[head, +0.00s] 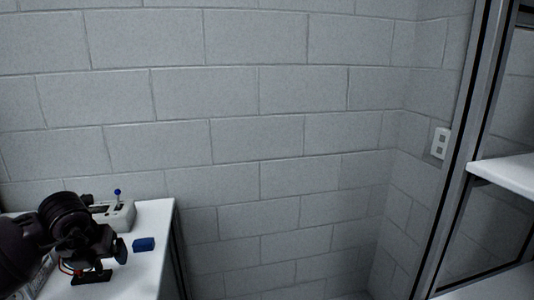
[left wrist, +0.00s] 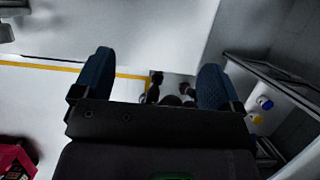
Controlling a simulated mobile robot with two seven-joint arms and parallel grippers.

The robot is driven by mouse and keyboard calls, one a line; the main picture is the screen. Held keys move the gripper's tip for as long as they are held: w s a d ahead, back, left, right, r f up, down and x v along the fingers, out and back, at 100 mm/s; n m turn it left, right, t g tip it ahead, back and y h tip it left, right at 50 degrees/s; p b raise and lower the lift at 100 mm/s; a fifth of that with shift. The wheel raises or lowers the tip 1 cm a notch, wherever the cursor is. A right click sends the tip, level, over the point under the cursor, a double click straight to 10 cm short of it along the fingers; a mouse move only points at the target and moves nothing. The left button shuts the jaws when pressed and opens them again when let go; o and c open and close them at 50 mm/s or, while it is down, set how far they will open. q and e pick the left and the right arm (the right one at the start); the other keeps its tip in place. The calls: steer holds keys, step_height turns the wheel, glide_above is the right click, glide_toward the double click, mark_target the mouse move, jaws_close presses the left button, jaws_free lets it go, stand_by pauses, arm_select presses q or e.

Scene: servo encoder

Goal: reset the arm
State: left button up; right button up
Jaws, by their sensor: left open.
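My left arm comes in from the lower left in the head view, over a white tabletop (head: 152,215). My left gripper (head: 118,258) is dark and at the table's right end. A small blue piece shows just right of it; I cannot tell whether it is a finger pad or a separate block. In the left wrist view the left gripper (left wrist: 156,80) has two blue fingers standing wide apart. Nothing is held between them. My right gripper is not in view.
A light box with a blue-knobbed lever (head: 118,213) stands on the table behind the gripper. A white shelf (head: 505,168) in a metal frame stands at the far right. Open room lies between table and shelf. The wrist view shows a yellow floor line (left wrist: 50,67).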

arm_select(q)
steer(key=s+d+f+n+t+h, duration=0.2)
steer(key=s+d+f+h, duration=0.15)
steer(key=d+h, duration=0.25)
steer(key=s+d+f+n+t+h, duration=0.1)
steer(key=s+d+f+n+h, duration=0.15)
steer(key=s+d+h, duration=0.35)
steer(key=s+d+f+n+t+h, duration=0.1)
steer(key=d+f+n+t+h, duration=0.15)
steer(key=d+h, duration=0.35)
steer(key=s+a+f+n+t+y, duration=0.5)
steer(key=a+f+n+t+y, duration=0.25)
steer(key=n+y, duration=0.8)
steer(key=s+a+f+n+g+y, duration=0.1)
steer(key=s+f+n+g, duration=0.5)
steer(key=s+f+n, duration=0.4)
step_height(320, 180, down, 2)
steer(key=shift+s+y, duration=0.15)
steer(key=shift+y, duration=0.2)
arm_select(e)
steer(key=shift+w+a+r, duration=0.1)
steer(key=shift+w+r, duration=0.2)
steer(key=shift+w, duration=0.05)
